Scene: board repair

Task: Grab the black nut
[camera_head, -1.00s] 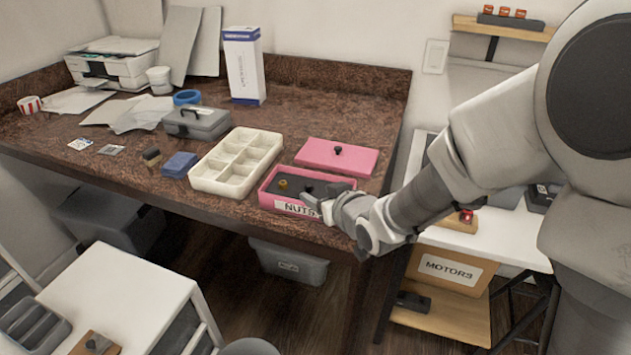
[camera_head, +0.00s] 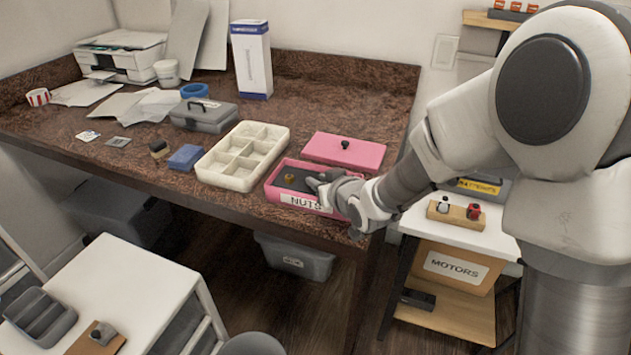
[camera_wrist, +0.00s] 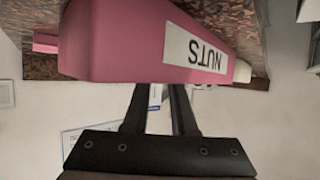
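The pink open box labelled NUTS (camera_head: 281,194) sits at the table's front right edge, with a dark inside and a brass-coloured nut (camera_head: 290,178) in it. My gripper (camera_head: 316,181) reaches over the box's right part. I cannot make out the black nut; the gripper covers that part. In the wrist view the box (camera_wrist: 110,40) appears upside down, and my two black fingers (camera_wrist: 160,100) pass behind its edge with a gap between them. Their tips are hidden, so I cannot tell whether they hold anything.
A pink lid (camera_head: 344,152) with a dark knob lies behind the box. A cream divided tray (camera_head: 206,178) stands close on its left, with a blue block (camera_head: 185,158) beyond it. A white shelf unit with a MOTORS box (camera_head: 455,268) stands to the right.

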